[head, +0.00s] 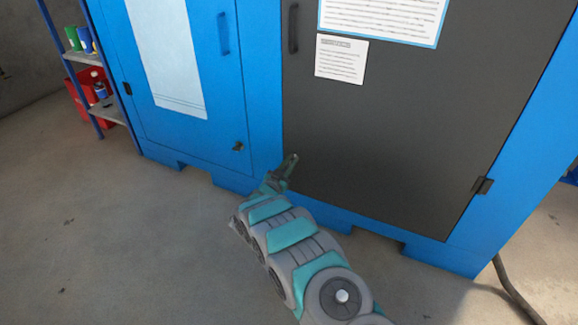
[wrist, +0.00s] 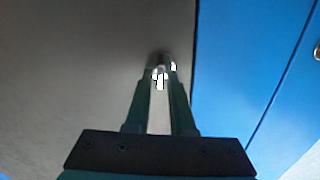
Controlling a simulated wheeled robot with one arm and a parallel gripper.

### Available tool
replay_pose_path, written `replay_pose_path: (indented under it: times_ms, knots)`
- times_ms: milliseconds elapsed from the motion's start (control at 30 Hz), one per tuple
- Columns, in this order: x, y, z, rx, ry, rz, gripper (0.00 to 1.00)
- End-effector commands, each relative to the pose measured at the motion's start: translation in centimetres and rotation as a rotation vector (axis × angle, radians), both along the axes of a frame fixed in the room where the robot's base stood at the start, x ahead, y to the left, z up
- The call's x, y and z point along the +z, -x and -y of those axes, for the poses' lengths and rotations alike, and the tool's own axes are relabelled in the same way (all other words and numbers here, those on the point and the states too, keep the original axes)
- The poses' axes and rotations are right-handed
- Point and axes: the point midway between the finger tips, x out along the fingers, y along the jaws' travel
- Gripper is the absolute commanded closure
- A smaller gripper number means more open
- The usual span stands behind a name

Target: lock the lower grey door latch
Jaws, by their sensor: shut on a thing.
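The dark grey door (head: 400,130) stands in the blue cabinet. My gripper (head: 287,166) is at its lower left edge, where the lower latch (head: 293,157) shows as a small metal piece at the fingertips. In the wrist view my gripper (wrist: 160,84) has its two fingers closed around the small shiny latch (wrist: 160,72). The fingers hide much of the latch, so I cannot tell its exact angle. The grey door also fills the left of the wrist view (wrist: 80,70), beside the blue frame.
A blue door (head: 225,90) with its own lower latch (head: 238,146) is to the left. The grey door has a black handle (head: 293,28) higher up and a hinge (head: 482,185) at right. A shelf (head: 105,108) stands far left. The floor in front is clear.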

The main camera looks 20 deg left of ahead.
Motion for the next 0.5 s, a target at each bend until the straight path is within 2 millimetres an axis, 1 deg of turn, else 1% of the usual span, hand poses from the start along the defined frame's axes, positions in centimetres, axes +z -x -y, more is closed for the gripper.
replay_pose_path:
  times_ms: [133, 500]
  knots:
    - [-0.33, 0.03, 0.03, 0.001, -0.122, 0.009, 1.0]
    - [-0.39, -0.01, 0.22, -0.001, -0.476, 0.037, 1.0]
